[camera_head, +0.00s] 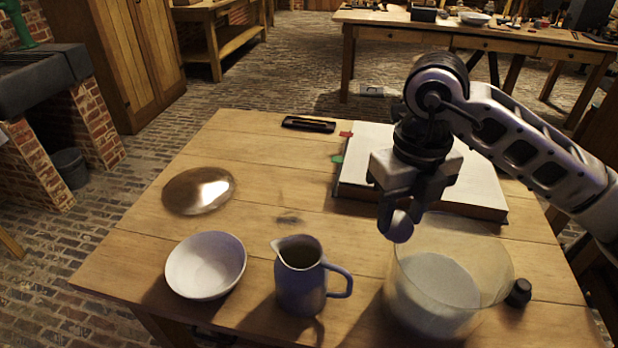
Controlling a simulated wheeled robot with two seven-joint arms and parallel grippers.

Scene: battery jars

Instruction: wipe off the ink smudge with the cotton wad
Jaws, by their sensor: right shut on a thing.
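My right gripper (400,212) points down, shut on a small rounded wad (400,229) that looks grey in shade; this appears to be the cotton wad. The gripper and wad show at the far left rim of a wide glass jar (492,268) with pale contents; I cannot tell exactly how high they are. The ink smudge (289,219) is a faint dark patch on the bare wooden table top, left of the gripper and apart from it. My left gripper is not in view.
A blue-grey jug (299,283) and a white bowl (206,266) stand in front of the smudge. A shiny round disc (198,191) lies at left. A large book (345,186) and a dark tray (308,124) lie behind. A small dark knob (518,293) is right of the jar.

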